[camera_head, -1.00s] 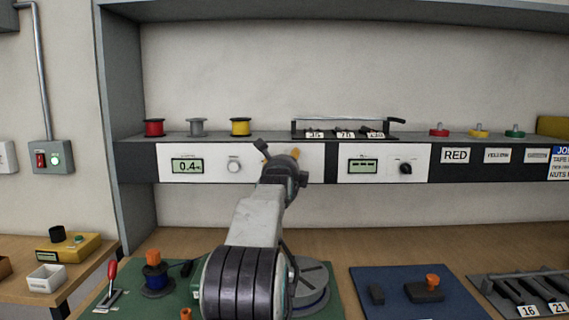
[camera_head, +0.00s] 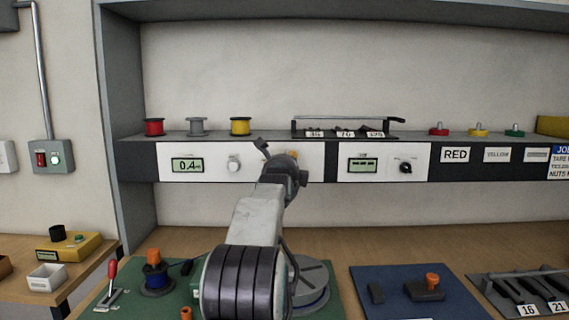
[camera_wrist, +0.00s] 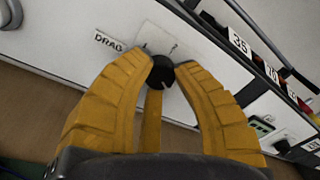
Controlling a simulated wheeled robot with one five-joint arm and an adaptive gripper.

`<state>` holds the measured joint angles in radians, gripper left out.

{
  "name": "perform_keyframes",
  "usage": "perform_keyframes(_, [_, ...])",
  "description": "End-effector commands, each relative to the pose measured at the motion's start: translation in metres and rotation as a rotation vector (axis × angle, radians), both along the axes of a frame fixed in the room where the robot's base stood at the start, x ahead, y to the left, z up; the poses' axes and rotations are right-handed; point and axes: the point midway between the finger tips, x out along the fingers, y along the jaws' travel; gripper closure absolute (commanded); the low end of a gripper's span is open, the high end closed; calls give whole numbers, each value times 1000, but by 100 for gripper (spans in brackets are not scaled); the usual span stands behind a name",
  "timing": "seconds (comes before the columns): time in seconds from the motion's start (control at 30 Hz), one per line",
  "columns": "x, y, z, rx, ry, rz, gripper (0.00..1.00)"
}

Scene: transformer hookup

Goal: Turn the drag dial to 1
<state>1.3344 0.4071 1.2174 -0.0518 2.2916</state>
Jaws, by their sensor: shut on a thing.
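The drag dial (camera_wrist: 161,75) is a black knob on a white plate, with a label reading DRAG (camera_wrist: 108,41) beside it in the wrist view. My gripper (camera_wrist: 163,72) has its yellow fingers closed around the knob's sides. In the head view my gripper (camera_head: 291,154) reaches up to the white shelf-front panel, and my wrist hides the dial there.
A display reading 0.4 (camera_head: 187,165) and a white knob (camera_head: 234,163) sit left of my gripper. Another display (camera_head: 362,165) and black knob (camera_head: 406,168) sit to its right. A rack with numbered tags (camera_head: 345,132) stands above on the shelf.

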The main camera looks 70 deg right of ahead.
Motion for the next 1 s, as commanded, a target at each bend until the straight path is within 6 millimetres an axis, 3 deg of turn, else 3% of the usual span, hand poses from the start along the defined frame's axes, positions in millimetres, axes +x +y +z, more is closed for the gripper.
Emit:
perform_keyframes(0.27, [0, 0, 0, -32, 71, 0, 100])
perform_keyframes(1.0, [3, 1, 2, -196, 558, -13, 100])
